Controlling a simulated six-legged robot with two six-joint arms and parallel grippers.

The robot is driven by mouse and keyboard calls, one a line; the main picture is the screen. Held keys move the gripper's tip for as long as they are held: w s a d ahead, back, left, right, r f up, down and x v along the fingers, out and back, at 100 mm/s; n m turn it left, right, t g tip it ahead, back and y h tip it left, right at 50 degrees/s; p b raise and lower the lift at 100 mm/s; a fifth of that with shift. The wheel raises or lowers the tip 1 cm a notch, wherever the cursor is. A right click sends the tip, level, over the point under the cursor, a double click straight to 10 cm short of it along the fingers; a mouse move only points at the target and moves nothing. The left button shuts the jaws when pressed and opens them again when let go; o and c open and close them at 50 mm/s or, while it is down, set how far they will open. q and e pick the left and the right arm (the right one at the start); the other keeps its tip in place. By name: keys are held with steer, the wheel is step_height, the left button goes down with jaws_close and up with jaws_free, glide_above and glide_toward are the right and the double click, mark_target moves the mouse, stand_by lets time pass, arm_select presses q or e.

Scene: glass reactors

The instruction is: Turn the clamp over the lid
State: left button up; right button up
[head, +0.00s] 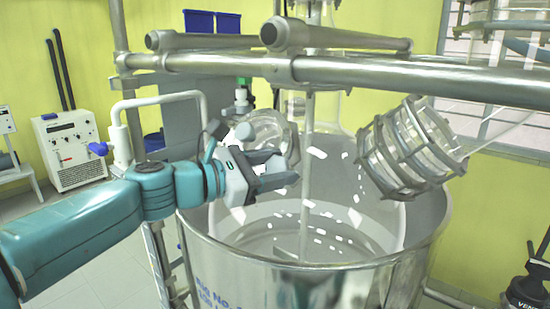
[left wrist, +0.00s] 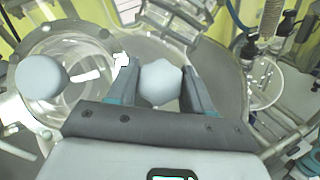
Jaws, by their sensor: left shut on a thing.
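My left gripper (head: 283,170) reaches in from the left over the large steel-rimmed glass vessel (head: 330,262). In the left wrist view its two fingers (left wrist: 162,92) are shut on a pale grey rounded knob (left wrist: 161,83), which looks like the clamp's knob. A second pale knob (left wrist: 41,82) stands to the left, over a round clear lid or port (left wrist: 82,50) with a metal rim. In the head view this round glass port (head: 268,128) is just behind the gripper and partly covered by it. The clamp's arm is hidden. My right gripper is out of view.
A glass cylinder in a metal cage (head: 412,150) tilts over the vessel's right side. Thick steel pipes (head: 400,77) cross above the gripper. A thin vertical shaft (head: 307,165) stands close to its right. A white machine (head: 68,148) stands at far left.

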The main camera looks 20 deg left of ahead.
arm_select(q)
steer(key=m+g+h+p, duration=0.1)
steer(key=m+g, duration=0.1)
steer(key=m, duration=0.1)
steer(key=shift+f+m, duration=0.1)
steer(key=shift+m, duration=0.3)
steer(key=shift+w+m+g+p, duration=0.1)
steer(key=shift+m+g+p, duration=0.25)
steer(key=shift+m+g, duration=0.55)
steer(key=m+g, duration=0.2)
steer(key=m, duration=0.1)
steer(key=shift+f, duration=0.1)
steer(key=shift+m+g+y, duration=0.3)
steer(key=shift+m+g, duration=1)
steer(key=shift+m, duration=0.7)
steer(key=o, duration=1)
steer(key=shift+r, duration=0.2)
